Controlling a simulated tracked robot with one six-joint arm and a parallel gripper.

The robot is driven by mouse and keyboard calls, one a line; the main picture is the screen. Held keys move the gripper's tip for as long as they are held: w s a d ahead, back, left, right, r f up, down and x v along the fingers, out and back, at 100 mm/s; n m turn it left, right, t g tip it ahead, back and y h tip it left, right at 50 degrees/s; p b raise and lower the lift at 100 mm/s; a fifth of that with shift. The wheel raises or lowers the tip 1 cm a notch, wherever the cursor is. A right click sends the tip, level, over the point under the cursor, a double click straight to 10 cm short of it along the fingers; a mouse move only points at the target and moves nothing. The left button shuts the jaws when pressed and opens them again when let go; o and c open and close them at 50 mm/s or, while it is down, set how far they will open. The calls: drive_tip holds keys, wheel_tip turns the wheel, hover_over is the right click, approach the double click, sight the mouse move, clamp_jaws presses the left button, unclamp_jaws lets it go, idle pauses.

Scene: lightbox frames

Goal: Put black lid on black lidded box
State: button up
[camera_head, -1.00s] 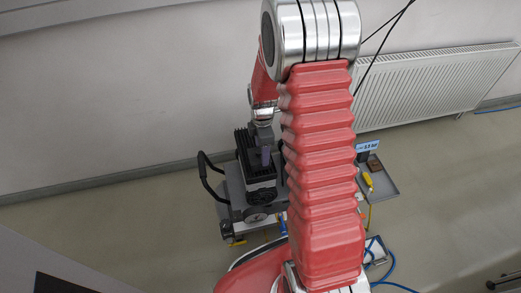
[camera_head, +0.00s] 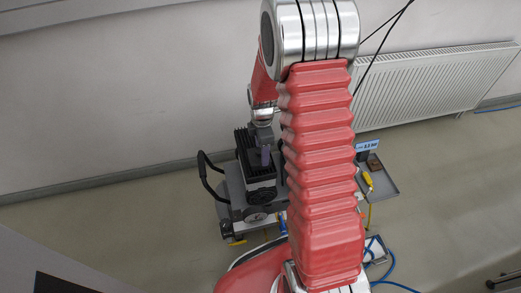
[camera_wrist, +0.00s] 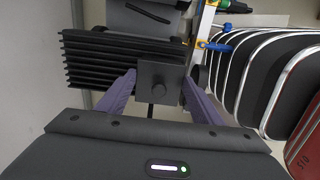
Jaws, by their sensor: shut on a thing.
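The grey cart (camera_head: 233,190) has a black push handle (camera_head: 207,178) at its left. A tray (camera_head: 382,185) with a yellow item (camera_head: 367,180) stands right of my arm. A white radiator (camera_head: 435,85) and the wall are behind. Blue cable lies at lower right.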

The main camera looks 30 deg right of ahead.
idle(0.4)
drive_tip(key=o, duration=1.6)
drive_tip(key=shift+c, duration=0.2)
drive_tip(key=shift+r, duration=0.1)
drive_tip(key=shift+r, duration=3.4)
clamp_jaws()
drive_tip(key=shift+f, duration=2.2)
